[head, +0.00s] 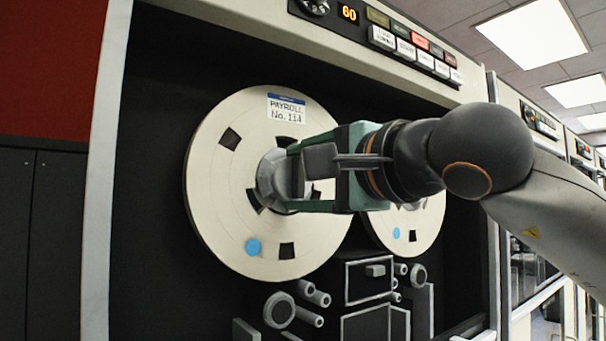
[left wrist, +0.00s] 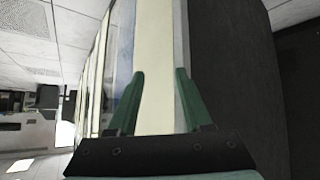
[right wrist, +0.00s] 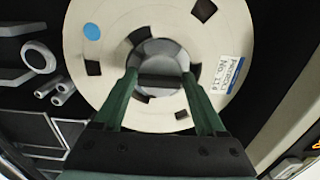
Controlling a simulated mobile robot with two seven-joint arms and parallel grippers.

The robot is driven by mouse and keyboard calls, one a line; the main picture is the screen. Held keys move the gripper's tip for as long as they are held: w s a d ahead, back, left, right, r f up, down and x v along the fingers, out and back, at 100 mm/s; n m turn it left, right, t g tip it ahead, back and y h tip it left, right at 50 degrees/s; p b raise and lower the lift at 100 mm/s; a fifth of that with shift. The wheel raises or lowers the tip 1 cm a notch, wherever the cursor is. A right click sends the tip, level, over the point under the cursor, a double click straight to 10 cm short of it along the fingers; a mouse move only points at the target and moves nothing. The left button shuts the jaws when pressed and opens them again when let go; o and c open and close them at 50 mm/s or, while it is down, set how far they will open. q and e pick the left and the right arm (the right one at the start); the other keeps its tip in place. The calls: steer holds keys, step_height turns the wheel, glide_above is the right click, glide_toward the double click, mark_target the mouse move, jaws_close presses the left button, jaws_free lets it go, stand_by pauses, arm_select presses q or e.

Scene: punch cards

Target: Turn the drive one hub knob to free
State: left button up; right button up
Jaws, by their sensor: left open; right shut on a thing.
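A large cream tape reel (head: 225,190) with a "PAYROLL No. 114" label (head: 286,108) and a blue dot is mounted on the left hub of the tape drive. The grey hub knob (head: 266,178) is at its centre, partly hidden by my right gripper. My right gripper (head: 290,178) is shut on the knob. In the right wrist view the fingers (right wrist: 158,85) lie either side of the knob's bar (right wrist: 160,80), with the reel (right wrist: 105,30) behind. My left gripper (left wrist: 160,85) is open and empty, in front of cream and dark cabinet panels; it is not in the head view.
A second reel (head: 430,225) sits to the right, partly behind my right arm. Rollers (head: 279,310) and a head block (head: 368,277) lie below the reels. A control strip (head: 415,45) with buttons and a "60" display runs above. More cabinets stand at right.

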arm_select(q)
steer(key=shift+s, duration=0.1)
stand_by(0.4)
arm_select(e)
steer(key=o, duration=1.3)
arm_select(q)
steer(key=shift+f, duration=0.1)
arm_select(e)
steer(key=shift+s, duration=0.1)
steer(key=shift+s+d, duration=0.2)
steer(key=shift+s, duration=0.1)
arm_select(q)
steer(key=shift+w+d+f+b, duration=0.45)
steer(key=shift+d+b, duration=0.25)
steer(key=shift+b, duration=0.55)
arm_select(e)
steer(key=shift+v, duration=5.85)
